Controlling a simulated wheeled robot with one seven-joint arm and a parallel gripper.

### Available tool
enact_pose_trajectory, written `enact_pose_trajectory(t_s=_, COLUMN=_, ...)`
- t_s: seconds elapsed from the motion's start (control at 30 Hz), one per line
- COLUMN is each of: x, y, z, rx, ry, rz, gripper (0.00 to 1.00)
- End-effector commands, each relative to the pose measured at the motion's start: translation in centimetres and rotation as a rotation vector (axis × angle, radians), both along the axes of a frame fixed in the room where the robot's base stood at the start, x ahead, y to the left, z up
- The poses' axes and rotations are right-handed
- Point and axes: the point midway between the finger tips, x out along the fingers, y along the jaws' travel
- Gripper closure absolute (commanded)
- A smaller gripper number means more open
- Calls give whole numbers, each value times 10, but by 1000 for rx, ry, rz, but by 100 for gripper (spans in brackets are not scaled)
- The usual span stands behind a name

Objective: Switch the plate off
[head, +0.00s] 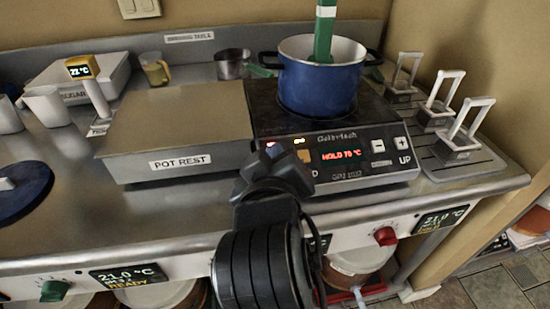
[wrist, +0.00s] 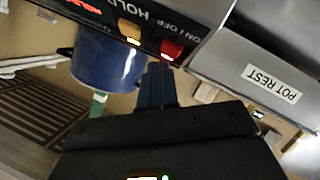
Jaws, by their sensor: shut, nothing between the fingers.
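The plate (head: 350,150) is a black hot plate; its red display reads HOLD 70 °C. A blue pot (head: 318,85) stands on it, also seen in the wrist view (wrist: 108,58). In the wrist view, the panel has a red ON/OFF button (wrist: 172,48) beside a yellow HOLD button (wrist: 130,29), each with a lit lamp. The yellow button (head: 304,157) shows in the head view, where the arm hides the red button. My gripper (head: 272,150) is shut and empty in front of the panel's left end. Its fingertips (wrist: 158,70) appear close to the red button; contact cannot be told.
The pot rest (head: 180,120) is empty, left of the plate. A green-handled tool (head: 325,30) stands in the pot. Several white-handled items (head: 460,130) stand on a drip tray at right. A yellow thermometer (head: 82,68) stands at left. The front rail carries knobs, including a red one (head: 386,236).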

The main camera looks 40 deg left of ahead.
Motion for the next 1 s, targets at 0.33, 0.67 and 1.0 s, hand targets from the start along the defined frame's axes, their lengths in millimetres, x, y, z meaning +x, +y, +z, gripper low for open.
enact_pose_trajectory(t_s=0.33, x=1, y=1, z=-2, rx=0, ry=0, rz=0, gripper=100)
enact_pose_trajectory(t_s=0.67, x=2, y=2, z=-5, rx=0, ry=0, rz=0, gripper=100)
enact_pose_trajectory(t_s=1.0, x=3, y=3, z=-8, rx=0, ry=0, rz=0, gripper=100)
